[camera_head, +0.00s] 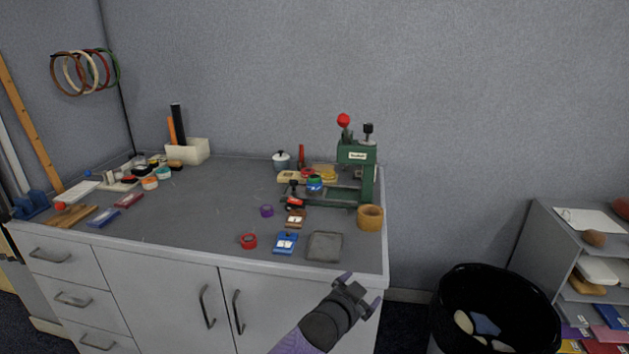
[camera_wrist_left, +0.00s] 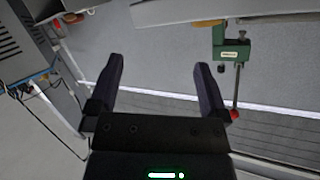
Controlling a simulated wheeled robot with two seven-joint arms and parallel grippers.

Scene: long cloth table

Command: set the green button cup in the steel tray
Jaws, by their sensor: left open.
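A small cup with a green top (camera_head: 163,173) stands among several similar small cups at the left of the table; I take it as the green button cup, but its contents are too small to make out. A flat grey square piece (camera_head: 324,246) lies near the front right edge and may be the steel tray; nothing shows on it. My left gripper (camera_head: 360,288) is open and empty in front of the table's front right corner, apart from everything. In the left wrist view its two fingers (camera_wrist_left: 160,85) are spread with nothing between them. My right gripper is not in view.
A green press (camera_head: 368,180) stands at the table's right end, with a blue and green jar (camera_head: 314,185) at it. A tape roll (camera_head: 370,217), red ring (camera_head: 249,241) and blue piece (camera_head: 285,243) lie near the grey square. A black bin (camera_head: 445,310) stands right. The table's middle is clear.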

